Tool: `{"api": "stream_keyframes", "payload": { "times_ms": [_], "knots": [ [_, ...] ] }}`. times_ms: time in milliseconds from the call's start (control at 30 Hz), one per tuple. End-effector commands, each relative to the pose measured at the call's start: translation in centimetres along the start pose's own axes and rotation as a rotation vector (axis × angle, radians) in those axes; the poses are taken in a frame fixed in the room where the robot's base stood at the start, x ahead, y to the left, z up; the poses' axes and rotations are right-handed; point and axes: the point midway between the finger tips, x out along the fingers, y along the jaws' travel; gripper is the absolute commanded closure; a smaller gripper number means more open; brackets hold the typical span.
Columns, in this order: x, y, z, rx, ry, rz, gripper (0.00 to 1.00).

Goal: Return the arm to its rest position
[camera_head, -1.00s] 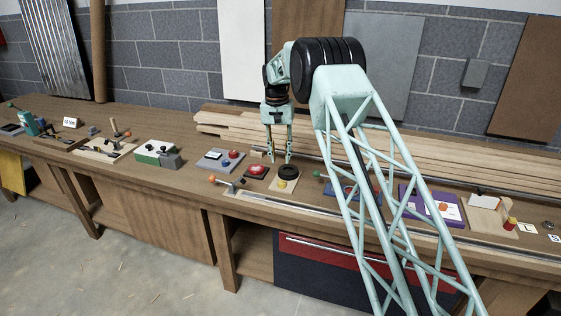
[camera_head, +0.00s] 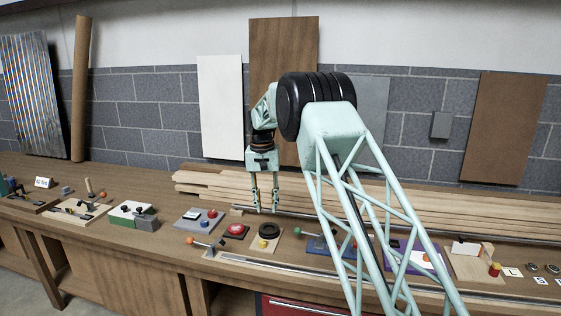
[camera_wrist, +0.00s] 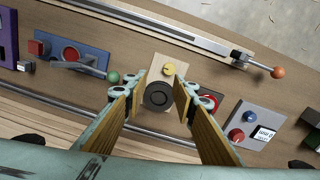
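My gripper (camera_head: 267,208) hangs down over the workbench (camera_head: 150,265), its two fingers apart and nothing between them. In the wrist view my gripper (camera_wrist: 158,85) also shows open, with its fingers on either side of a small wooden board (camera_wrist: 168,60). The board carries a black round dial (camera_wrist: 158,96) and a yellow knob (camera_wrist: 168,69). In the head view the black dial (camera_head: 268,230) lies below the fingertips, and the fingers appear apart from it.
Stacked planks (camera_head: 400,205) lie behind. A metal rail (camera_head: 300,275) runs along the front.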

Motion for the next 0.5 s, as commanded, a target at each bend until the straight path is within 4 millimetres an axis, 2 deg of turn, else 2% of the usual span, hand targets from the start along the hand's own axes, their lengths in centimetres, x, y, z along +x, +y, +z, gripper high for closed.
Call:
{"api": "stream_keyframes", "payload": {
  "times_ms": [33,500],
  "knots": [
    [-1.0,0.6,0.4,0.001,0.004,-0.002,0.75],
    [-8.3,5.2,4.4,-0.005,0.035,-0.016,0.75]
  ]
}}
